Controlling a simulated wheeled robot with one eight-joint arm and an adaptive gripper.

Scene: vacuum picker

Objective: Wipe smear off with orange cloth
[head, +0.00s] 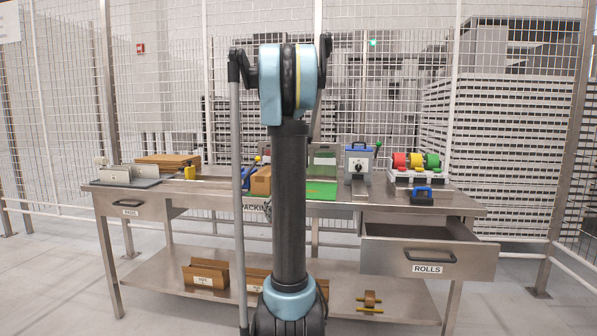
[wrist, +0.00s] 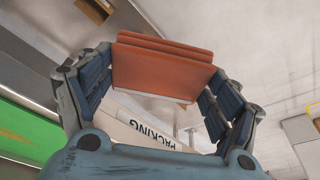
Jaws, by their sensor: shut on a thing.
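My gripper (wrist: 160,68) is shut on the orange cloth (wrist: 165,72), a folded stack seen in the wrist view with one finger at each side. The cloth is above a white label plate reading PACKING (wrist: 150,130), upside down in that view; I cannot tell whether they touch. In the head view the PACKING label (head: 253,208) is on the table's front edge, partly covered by my arm. My gripper and the cloth are mostly hidden behind my arm there.
The steel table (head: 400,207) carries a green mat (head: 322,190), a grey device (head: 359,165) and coloured rolls (head: 415,162). The ROLLS drawer (head: 428,258) stands open at the right; another drawer (head: 130,208) is at the left. Brown pieces (head: 206,274) lie on the lower shelf.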

